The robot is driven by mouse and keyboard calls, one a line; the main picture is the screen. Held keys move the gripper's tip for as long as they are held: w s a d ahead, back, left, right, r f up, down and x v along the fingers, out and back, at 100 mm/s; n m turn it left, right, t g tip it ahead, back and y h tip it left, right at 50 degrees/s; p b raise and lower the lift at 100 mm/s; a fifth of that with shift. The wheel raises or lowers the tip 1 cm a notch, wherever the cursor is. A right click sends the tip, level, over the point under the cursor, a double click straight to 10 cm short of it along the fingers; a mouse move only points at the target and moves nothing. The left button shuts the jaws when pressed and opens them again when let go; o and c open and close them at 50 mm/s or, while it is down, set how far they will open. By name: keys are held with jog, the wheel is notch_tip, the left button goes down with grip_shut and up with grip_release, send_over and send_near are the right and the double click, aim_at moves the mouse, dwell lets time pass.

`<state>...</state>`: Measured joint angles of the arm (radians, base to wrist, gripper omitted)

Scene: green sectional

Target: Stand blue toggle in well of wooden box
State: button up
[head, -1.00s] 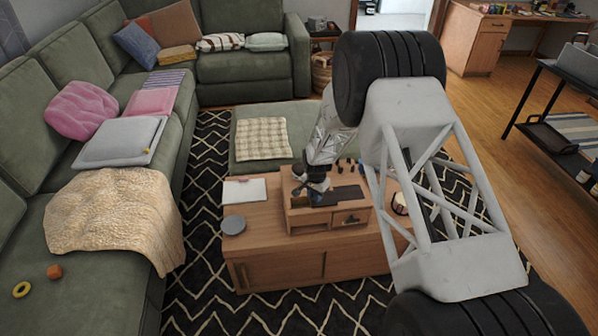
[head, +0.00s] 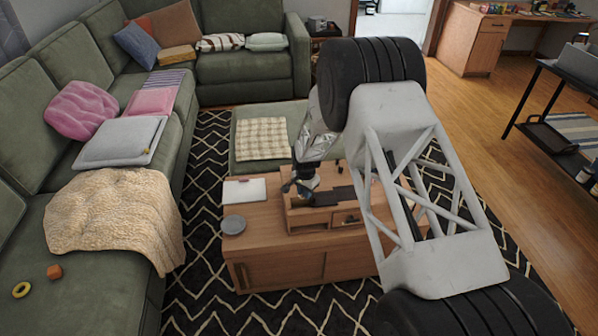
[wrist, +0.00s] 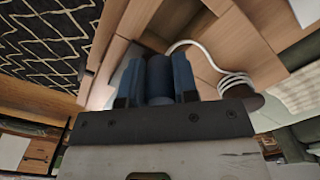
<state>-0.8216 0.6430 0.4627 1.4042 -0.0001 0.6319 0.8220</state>
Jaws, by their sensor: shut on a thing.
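The blue toggle (wrist: 160,78) is a dark blue cylinder between the two fingers of my gripper (wrist: 158,84) in the wrist view. My gripper is shut on it. In the head view my gripper (head: 301,188) is over the left part of the wooden box (head: 306,221), which sits on the coffee table. The toggle cannot be made out clearly there. In the wrist view, wooden walls and surfaces lie beyond the fingers. I cannot tell whether the toggle is inside the well or above it.
The coffee table (head: 245,252) also bears a grey round dish (head: 233,225) and a white notebook (head: 244,190). A dark flat item (head: 341,194) lies on the box. A white coiled cable (wrist: 235,82) is near the fingers in the wrist view. My arm hides the table's right side.

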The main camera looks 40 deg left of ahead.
jog(key=shift+s+a, duration=0.2)
jog(key=shift+a, duration=0.7)
jog(key=shift+n, duration=0.3)
jog(key=shift+n, duration=4.2)
jog(key=shift+d, duration=0.15)
jog(key=shift+f, duration=0.1)
jog(key=shift+w+f, duration=0.1)
jog(key=shift+f, duration=1.65)
jog(key=shift+f, duration=2.45)
